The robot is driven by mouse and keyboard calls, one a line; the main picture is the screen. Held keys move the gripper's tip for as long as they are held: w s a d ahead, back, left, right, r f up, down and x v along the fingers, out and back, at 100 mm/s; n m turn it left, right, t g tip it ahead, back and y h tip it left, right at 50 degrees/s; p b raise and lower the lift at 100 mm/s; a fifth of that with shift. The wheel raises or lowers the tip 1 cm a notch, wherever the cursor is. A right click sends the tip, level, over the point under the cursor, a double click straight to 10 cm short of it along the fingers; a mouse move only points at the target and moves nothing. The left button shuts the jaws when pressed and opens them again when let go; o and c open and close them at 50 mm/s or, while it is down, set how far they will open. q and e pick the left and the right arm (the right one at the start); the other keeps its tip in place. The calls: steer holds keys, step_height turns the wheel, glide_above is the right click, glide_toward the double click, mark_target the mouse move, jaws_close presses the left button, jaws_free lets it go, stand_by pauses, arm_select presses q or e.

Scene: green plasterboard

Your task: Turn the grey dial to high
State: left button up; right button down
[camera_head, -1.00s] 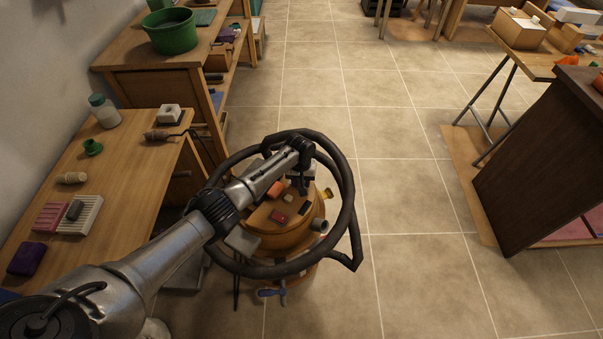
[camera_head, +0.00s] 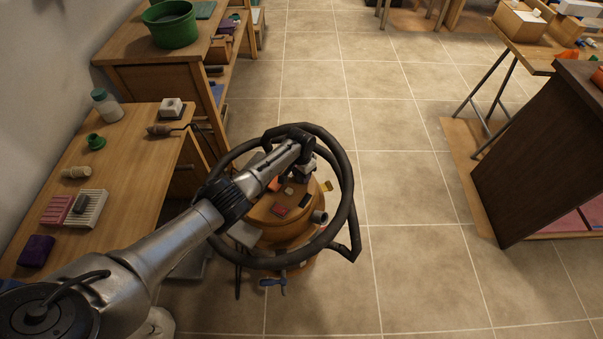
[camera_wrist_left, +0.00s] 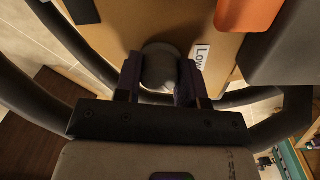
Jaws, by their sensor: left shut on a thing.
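The grey dial (camera_wrist_left: 161,66) shows in the left wrist view as a rounded grey knob against a wooden surface. A white label reading "Low" (camera_wrist_left: 201,57) is just right of it. My left gripper (camera_wrist_left: 160,78) has one finger on each side of the dial and is shut on it. In the head view my left gripper (camera_head: 306,168) is over the far edge of a round wooden stand (camera_head: 262,215), and the dial is hidden there. The dial's pointer and any "high" mark cannot be made out. My right gripper is not in view.
An orange object (camera_wrist_left: 247,14) and a grey block lie close to the gripper. A workbench (camera_head: 130,150) stands at left, a dark cabinet (camera_head: 535,150) at right.

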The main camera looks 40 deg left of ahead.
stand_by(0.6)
arm_select(q)
steer(key=o, duration=0.9)
steer(key=shift+a+r+p, duration=0.2)
steer(key=shift+r+p, duration=3)
steer(key=shift+r, duration=3.7)
steer(key=shift+w, duration=0.1)
